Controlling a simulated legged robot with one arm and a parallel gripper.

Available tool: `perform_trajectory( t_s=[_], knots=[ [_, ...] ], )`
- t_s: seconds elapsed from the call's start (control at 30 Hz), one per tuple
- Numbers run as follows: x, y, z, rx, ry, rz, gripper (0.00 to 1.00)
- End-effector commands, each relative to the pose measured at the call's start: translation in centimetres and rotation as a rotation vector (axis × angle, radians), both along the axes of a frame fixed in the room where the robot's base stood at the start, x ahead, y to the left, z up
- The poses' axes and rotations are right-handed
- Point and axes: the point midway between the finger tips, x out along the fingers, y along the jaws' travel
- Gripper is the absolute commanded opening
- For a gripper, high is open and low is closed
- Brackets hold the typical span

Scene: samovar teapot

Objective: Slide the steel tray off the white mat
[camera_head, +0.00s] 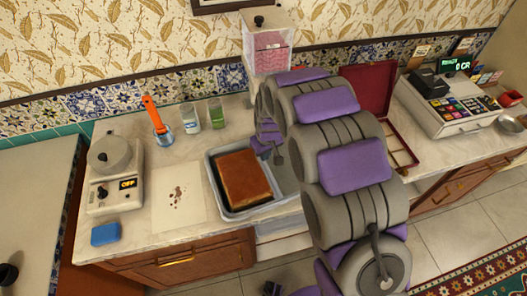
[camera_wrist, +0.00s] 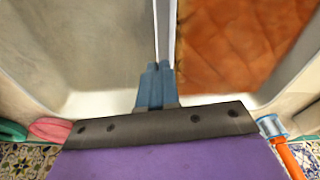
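The grey steel tray (camera_head: 228,211) sits on the counter in the head view and holds a brown slab (camera_head: 243,178). In the wrist view, the slab (camera_wrist: 240,40) is right of a thin upright wall (camera_wrist: 165,35), with a bare pale grey area (camera_wrist: 85,45) on the left. The white mat (camera_head: 185,212), with dark crumbs on it, lies left of the tray; their edges are very close, and I cannot tell if they overlap. My gripper (camera_wrist: 156,75) is over the tray, its blue fingers together at the wall; contact is unclear. My arm hides the tray's right part.
Left of the mat are a white scale with a pot (camera_head: 112,160) and a blue sponge (camera_head: 105,234). Behind are a glass with an orange-handled tool (camera_head: 158,125) and two jars (camera_head: 190,118). An open red case (camera_head: 370,95) and a cash register (camera_head: 455,100) stand right.

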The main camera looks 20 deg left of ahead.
Motion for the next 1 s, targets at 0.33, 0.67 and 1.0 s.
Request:
perform_trajectory(
  t_s=[0.33,0.67,1.0],
  knots=[
    [-1.4,-1.7,0.4,-0.002,0.002,-0.004,0.00],
    [-4.7,-5.3,0.8,0.005,-0.009,-0.005,0.00],
    [-7.4,-8.1,0.7,0.006,-0.010,-0.004,0.00]
  ],
)
